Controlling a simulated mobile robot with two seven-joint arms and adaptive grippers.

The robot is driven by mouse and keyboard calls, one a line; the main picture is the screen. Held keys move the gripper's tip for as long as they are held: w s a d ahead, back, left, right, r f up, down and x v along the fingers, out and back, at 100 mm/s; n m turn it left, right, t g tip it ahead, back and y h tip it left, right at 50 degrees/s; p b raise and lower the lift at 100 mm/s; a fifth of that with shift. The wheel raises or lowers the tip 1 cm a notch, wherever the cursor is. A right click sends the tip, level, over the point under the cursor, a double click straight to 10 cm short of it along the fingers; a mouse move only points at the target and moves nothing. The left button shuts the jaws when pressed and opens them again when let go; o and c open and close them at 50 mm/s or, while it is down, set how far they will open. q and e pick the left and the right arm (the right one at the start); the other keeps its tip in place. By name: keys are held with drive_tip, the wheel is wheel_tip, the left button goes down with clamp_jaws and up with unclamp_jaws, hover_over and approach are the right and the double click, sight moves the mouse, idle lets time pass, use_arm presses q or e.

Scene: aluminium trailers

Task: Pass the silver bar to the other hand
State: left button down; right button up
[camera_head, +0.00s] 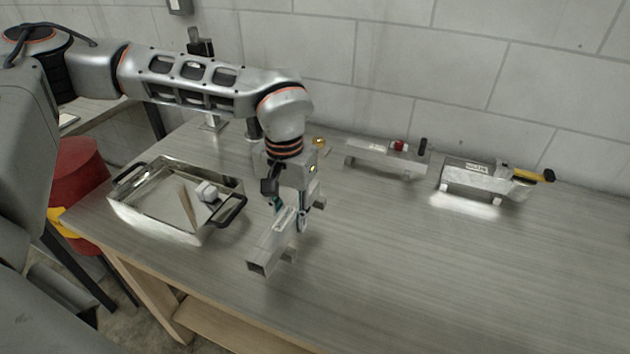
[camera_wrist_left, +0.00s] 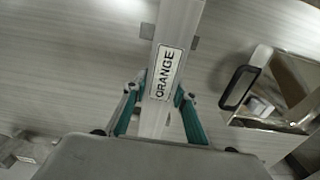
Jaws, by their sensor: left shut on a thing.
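The silver bar (camera_head: 265,252) is a square hollow aluminium tube with small feet. In the head view it shows below my left gripper (camera_head: 290,205), its open end toward the front of the table. In the left wrist view the bar (camera_wrist_left: 175,40) runs up between the fingers of the left gripper (camera_wrist_left: 160,108), with a white label reading "ORANGE". The left gripper is shut on it, one finger on each side. I cannot tell whether the bar's feet touch the table. My right gripper is in neither view.
A metal tray (camera_head: 150,212) with black handles stands left of the bar, holding white blocks and a stick. Two more aluminium bars stand at the back, one in the middle (camera_head: 372,157) and one at the right (camera_head: 470,180). The front right of the table (camera_head: 450,280) is clear.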

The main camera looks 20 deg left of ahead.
use_arm(q)
drive_tip(key=w+d+r, duration=0.1)
drive_tip(key=d+r, duration=0.1)
drive_tip(key=d, duration=1.3)
drive_tip(key=w+d+r+m, duration=0.1)
drive_tip(key=d+r, duration=0.2)
drive_tip(key=d, duration=1.2)
drive_tip(key=shift+w+d+r+m, duration=0.2)
drive_tip(key=shift+w+d+m, duration=0.1)
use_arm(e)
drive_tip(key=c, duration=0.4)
